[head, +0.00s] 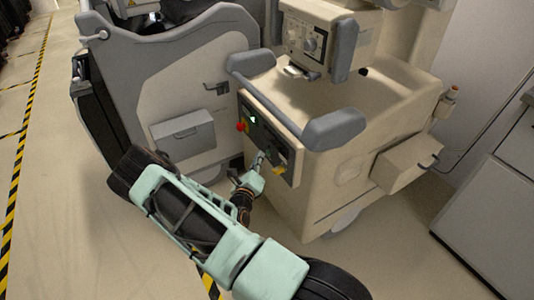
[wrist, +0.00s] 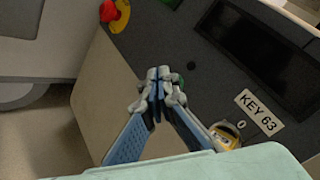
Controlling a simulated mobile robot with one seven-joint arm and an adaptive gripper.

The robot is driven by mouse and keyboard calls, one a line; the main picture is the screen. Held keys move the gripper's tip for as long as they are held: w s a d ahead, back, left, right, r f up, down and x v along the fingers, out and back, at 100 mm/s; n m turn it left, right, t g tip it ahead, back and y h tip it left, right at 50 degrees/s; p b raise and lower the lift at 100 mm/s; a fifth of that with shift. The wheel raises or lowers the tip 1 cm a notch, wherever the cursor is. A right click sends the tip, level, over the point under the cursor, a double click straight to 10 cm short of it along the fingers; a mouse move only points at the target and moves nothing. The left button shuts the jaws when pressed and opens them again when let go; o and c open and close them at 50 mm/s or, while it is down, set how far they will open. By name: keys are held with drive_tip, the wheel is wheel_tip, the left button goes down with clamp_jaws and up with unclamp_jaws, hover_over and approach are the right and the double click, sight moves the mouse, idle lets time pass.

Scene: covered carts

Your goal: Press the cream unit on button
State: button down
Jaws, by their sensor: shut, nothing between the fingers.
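The cream unit (head: 350,110) stands in the middle of the head view, with a dark control panel (head: 268,140) on its front. My gripper (head: 259,160) is shut and empty in front of the panel's lower part. In the wrist view its closed fingertips (wrist: 160,76) lie over the panel (wrist: 215,85). A small green part (wrist: 181,81) peeks out just right of the fingertips, mostly hidden by them. Another green part (wrist: 172,2) is cut by the top edge. Which is the on button, and whether the fingertips touch the panel, I cannot tell.
A red knob (wrist: 111,11) on a yellow base sits upper left on the panel. A yellow key switch (wrist: 223,137), a KEY 63 label (wrist: 259,112) and a dark screen (wrist: 262,52) lie to the right. Grey bumpers (head: 345,129) flank the panel above.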

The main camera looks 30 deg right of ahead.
drive_tip(key=shift+a, duration=0.15)
drive_tip(key=shift+s+a, duration=0.1)
drive_tip(key=shift+a, duration=2.4)
